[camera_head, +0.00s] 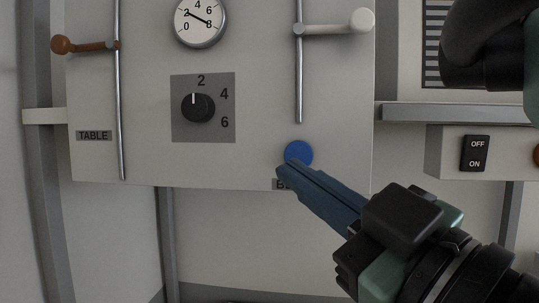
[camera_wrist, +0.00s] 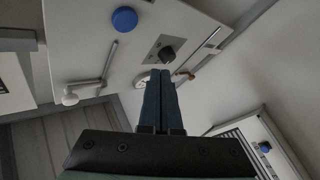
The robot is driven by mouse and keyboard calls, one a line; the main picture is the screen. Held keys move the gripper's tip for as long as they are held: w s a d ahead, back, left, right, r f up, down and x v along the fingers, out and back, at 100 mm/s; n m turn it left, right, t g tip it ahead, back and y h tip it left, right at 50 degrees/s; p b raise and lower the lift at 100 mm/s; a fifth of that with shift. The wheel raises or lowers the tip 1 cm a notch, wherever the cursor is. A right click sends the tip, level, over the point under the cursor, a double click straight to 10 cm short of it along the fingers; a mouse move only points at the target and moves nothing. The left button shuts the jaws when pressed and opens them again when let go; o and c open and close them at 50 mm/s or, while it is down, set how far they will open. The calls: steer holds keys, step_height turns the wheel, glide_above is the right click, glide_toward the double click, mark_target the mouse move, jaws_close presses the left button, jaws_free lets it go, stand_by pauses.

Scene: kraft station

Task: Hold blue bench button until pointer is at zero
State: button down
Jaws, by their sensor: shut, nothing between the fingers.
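The blue bench button (camera_head: 298,153) is a round disc low on the right of the pale panel (camera_head: 260,130), above a label that my gripper partly hides. The blue button also shows in the wrist view (camera_wrist: 124,19), up and left of my fingers. My gripper (camera_head: 282,168) is shut and empty. Its blue fingertips lie just below the button in the head view and overlap its lower edge; I cannot tell whether they touch it. The round gauge (camera_head: 198,20) at the top has a dark pointer line running between about 2 and 8, not at 0.
A black knob (camera_head: 198,107) with marks 2, 4 and 6 sits mid-panel. A brown-ended lever (camera_head: 80,45) is at left, above a TABLE label (camera_head: 94,135). A white-ended lever (camera_head: 335,28) is at upper right. An OFF/ON switch (camera_head: 475,153) is on a box at right.

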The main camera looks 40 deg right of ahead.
mark_target(287, 153)
steer(key=w+d, duration=0.5)
steer(key=shift+d, duration=0.35)
stand_by(1.9)
steer(key=shift+w+d, duration=0.25)
steer(key=shift+d, duration=0.1)
steer(key=shift+w+d+b, duration=0.3)
stand_by(0.8)
stand_by(0.5)
steer(key=shift+s+a, duration=0.55)
steer(key=shift+a, duration=0.05)
steer(key=shift+s+a+b, duration=0.45)
steer(key=shift+s+a, duration=1.15)
steer(key=shift+a, duration=0.3)
